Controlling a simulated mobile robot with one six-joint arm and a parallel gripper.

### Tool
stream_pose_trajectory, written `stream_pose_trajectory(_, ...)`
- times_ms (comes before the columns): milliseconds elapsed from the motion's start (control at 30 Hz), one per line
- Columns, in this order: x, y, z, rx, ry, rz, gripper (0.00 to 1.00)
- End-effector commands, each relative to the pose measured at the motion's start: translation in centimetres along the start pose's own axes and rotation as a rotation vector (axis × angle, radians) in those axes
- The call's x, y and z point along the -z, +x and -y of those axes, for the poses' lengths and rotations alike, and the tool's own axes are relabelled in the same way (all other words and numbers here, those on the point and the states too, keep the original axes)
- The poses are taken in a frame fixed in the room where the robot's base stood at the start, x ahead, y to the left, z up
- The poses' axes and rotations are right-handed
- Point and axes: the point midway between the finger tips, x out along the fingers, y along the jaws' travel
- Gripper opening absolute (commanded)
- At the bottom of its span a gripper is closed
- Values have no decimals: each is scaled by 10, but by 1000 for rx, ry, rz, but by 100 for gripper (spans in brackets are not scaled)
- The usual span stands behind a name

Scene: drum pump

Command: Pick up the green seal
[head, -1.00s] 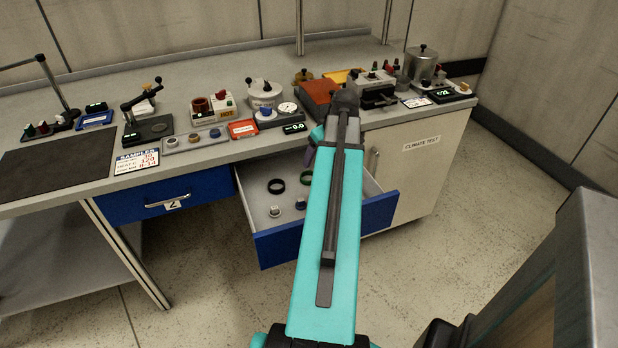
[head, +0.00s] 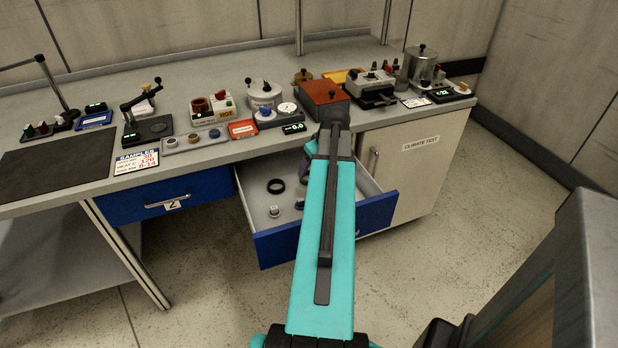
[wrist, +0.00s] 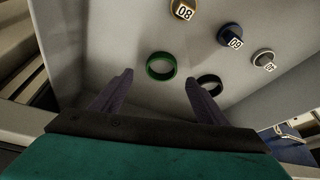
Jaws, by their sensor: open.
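In the wrist view the green seal (wrist: 161,66), a ring, lies on the floor of the open drawer. My gripper (wrist: 158,78) is open and empty, its two dark fingers pointing into the drawer. The green seal shows between and just beyond the fingertips, with no finger seen touching it. In the head view my arm hides the green seal, and the fingers are mostly hidden too. The open drawer (head: 276,245) has a blue front.
A black ring (wrist: 209,84) lies close to the right fingertip. Numbered pieces, one blue (wrist: 230,36), lie farther along the drawer. The drawer walls enclose the space. The bench (head: 75,195) above holds an orange box (head: 322,98) and several devices.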

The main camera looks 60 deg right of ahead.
Motion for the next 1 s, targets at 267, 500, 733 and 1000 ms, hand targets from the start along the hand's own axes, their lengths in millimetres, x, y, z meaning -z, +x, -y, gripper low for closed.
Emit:
stream_pose_trajectory(267, 0, 12, 1, 1, -1, 1, 68)
stream_pose_trajectory(500, -2, 37, 2, 2, -1, 1, 68)
stream_pose_trajectory(733, -2, 51, 3, 1, -1, 0, 68)
stream_pose_trajectory(1000, -2, 52, 3, 1, -2, 0, 68)
